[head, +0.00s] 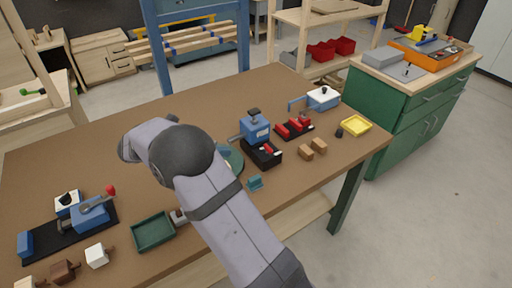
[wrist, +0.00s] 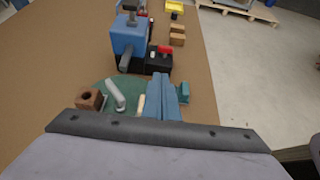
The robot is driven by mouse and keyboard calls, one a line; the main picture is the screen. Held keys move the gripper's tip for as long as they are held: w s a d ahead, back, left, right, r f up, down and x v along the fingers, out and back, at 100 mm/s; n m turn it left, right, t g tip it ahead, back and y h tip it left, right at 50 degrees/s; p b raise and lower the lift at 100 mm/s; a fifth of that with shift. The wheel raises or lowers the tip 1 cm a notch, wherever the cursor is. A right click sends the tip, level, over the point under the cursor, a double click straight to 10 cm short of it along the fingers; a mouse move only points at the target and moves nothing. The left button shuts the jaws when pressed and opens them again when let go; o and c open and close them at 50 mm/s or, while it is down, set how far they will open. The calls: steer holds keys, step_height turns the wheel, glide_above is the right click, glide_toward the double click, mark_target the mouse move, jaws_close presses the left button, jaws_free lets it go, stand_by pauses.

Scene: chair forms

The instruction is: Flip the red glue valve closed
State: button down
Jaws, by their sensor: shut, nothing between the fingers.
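A small red lever (wrist: 164,50) sits on a black box beside the blue machine (wrist: 130,38) in the wrist view. It looks like the glue valve, but I cannot be sure or tell its position. In the head view, red parts (head: 267,149) show on the black base in front of the blue machine (head: 255,130). My gripper (wrist: 162,78) shows as two blue fingers, shut together and empty. Their tips point towards the black box and appear just short of it. Their height is unclear. In the head view, my arm hides the gripper.
A green disc (wrist: 127,88) with a grey lever (wrist: 115,95) and a brown holed block (wrist: 88,99) lies left of the fingers. A teal block (head: 255,182) stands close right. Wooden blocks (head: 312,149) and a red clamp set (head: 293,127) lie beyond.

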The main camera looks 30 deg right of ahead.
steer(key=p, duration=0.3)
glide_toward(265, 148)
steer(key=x, duration=0.4)
steer(key=shift+f, duration=0.5)
steer(key=shift+d+f, duration=0.1)
steer(key=shift+d, duration=0.75)
steer(key=shift+w+d, duration=0.25)
steer(key=shift+w, duration=0.3)
steer(key=shift+w+d, duration=0.3)
steer(key=shift+w, duration=0.2)
stand_by(0.5)
steer(key=shift+s, duration=0.1)
steer(key=shift+s+a, duration=0.15)
steer(key=shift+s, duration=0.6)
steer(key=shift+f, duration=0.1)
steer(key=shift+a, duration=0.2)
